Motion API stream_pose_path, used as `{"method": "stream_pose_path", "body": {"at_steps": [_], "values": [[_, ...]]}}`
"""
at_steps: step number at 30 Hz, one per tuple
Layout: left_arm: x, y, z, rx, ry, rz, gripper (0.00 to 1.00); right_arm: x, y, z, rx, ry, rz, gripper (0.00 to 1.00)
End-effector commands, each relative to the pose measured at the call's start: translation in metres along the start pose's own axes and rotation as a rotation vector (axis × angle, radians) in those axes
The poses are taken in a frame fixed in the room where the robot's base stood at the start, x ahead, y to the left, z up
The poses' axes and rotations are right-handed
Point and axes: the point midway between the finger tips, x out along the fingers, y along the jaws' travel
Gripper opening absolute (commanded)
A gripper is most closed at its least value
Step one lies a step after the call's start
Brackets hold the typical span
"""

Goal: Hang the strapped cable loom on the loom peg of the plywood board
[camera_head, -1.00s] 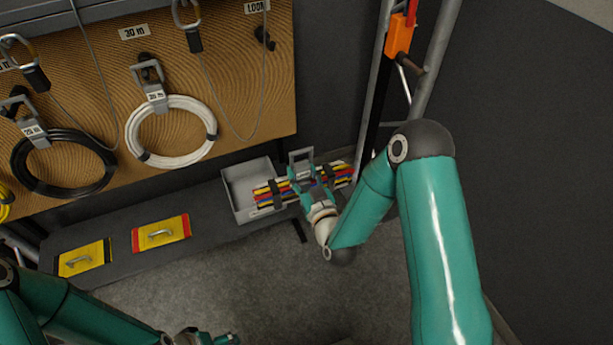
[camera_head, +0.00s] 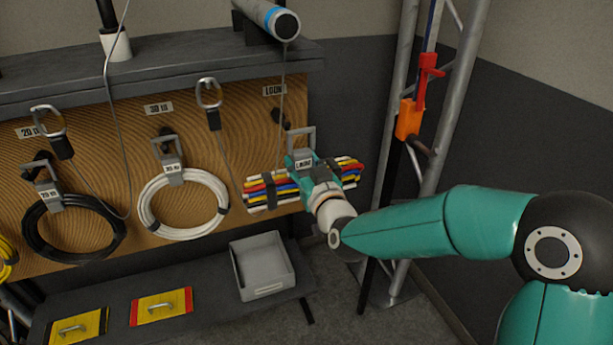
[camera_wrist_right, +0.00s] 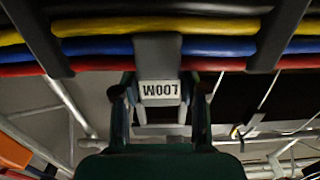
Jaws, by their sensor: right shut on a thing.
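The strapped cable loom (camera_head: 266,191), a bundle of red, yellow, blue, white and black cables with dark straps, is held level off the bench. My right gripper (camera_head: 305,168) is shut on its grey tag block marked LOOM, which also shows in the wrist view (camera_wrist_right: 158,90). A grey hanger loop (camera_head: 302,136) stands up above the gripper. The dark loom peg (camera_head: 279,117) is on the plywood board (camera_head: 240,135) under the LOOM label (camera_head: 274,90). The loop appears below and right of the peg; their gap in depth is unclear. My left gripper is out of view.
A white cable coil (camera_head: 183,228) and a black coil (camera_head: 75,252) hang left. A thin grey cable with a carabiner (camera_head: 209,93) hangs near the peg. A metal truss with an orange clamp (camera_head: 408,120) stands right. An empty grey bin (camera_head: 262,268) sits below.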

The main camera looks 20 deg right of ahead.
Motion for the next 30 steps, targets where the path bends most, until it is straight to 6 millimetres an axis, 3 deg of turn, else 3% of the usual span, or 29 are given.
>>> {"method": "stream_pose_path", "body": {"at_steps": [15, 30], "values": [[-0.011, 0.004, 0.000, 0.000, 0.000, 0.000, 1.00, 0.024, 0.001, -0.005, 0.000, 0.011, 0.003, 0.00], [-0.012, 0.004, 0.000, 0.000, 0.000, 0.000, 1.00, 0.027, 0.002, -0.004, 0.000, 0.012, 0.003, 0.00]]}}
